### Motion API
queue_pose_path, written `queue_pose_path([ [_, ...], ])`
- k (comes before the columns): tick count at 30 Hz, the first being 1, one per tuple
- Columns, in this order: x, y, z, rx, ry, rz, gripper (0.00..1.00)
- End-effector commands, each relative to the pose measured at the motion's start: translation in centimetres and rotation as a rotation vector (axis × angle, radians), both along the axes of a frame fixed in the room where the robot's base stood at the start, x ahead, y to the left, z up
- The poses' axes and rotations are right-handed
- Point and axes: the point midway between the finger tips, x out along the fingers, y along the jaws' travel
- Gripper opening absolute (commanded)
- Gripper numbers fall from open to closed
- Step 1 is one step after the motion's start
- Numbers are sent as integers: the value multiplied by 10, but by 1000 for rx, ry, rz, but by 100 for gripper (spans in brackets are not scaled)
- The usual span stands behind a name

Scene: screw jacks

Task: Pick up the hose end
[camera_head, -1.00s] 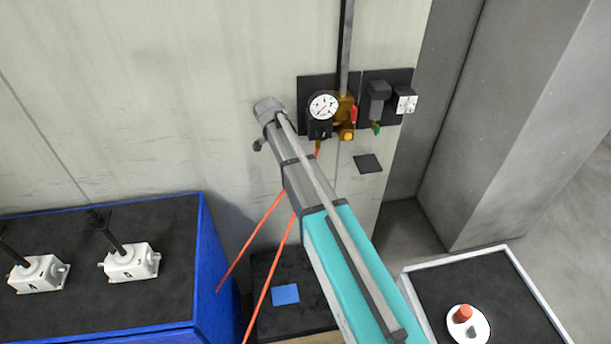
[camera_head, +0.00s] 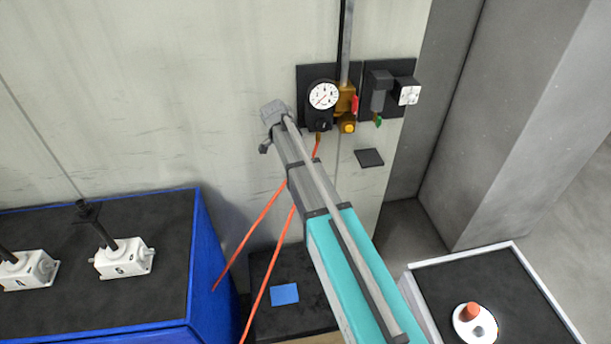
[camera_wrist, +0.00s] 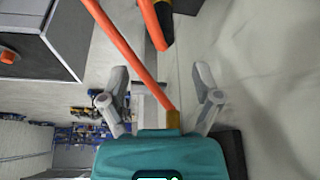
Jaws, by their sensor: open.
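An orange hose (camera_head: 261,220) hangs by the wall in the head view, with strands passing behind my arm and another part below the gauge. In the wrist view an orange hose (camera_wrist: 130,58) runs down between my fingers to a brass fitting (camera_wrist: 173,119). The fitting's lower part is hidden by the teal housing. My gripper (camera_wrist: 161,70) is open, with one grey finger on each side of the hose. No contact with the hose shows, and depth is unclear. A second orange strand (camera_wrist: 150,22) shows at the top, beside a dark part.
A pressure gauge (camera_head: 323,95) and brass valve (camera_head: 346,101) are on the wall. A blue-sided bench (camera_head: 212,270) with white screw jacks (camera_head: 124,259) stands left. A white-rimmed table (camera_head: 463,255) carries an orange-topped disc (camera_head: 475,324) right. A blue square (camera_head: 285,294) lies on a dark low surface.

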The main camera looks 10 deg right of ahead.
Motion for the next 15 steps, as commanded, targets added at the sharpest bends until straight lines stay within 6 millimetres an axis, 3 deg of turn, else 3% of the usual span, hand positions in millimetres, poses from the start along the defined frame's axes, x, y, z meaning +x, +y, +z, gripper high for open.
queue_pose_path([
  [6,2,-7,-20,0,0,0,81],
  [15,3,-11,-29,0,0,1,81],
])
